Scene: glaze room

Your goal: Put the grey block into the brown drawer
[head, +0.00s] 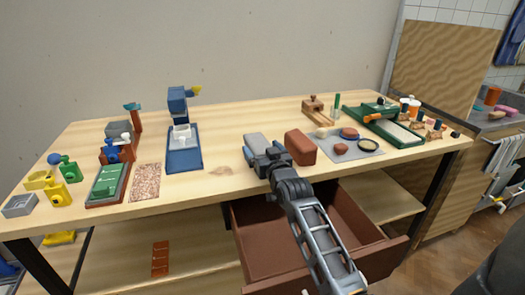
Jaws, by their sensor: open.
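The grey block (256,139) lies on the wooden table near its front middle, just beyond my gripper. My gripper (264,153) is open and low over the table at the near side of the grey block. The fingers cover part of the block's near end, and I cannot tell whether they touch it. The brown drawer (268,257) under the table is pulled open. My arm crosses over it and hides part of its inside; the part I see looks empty.
A red-brown block (301,146) stands close to the right of my gripper. A grey mat (357,153) with small round pieces lies further right. A blue stand (184,160) and a speckled tile (145,181) are to the left. The table's front edge (200,196) lies before the drawer.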

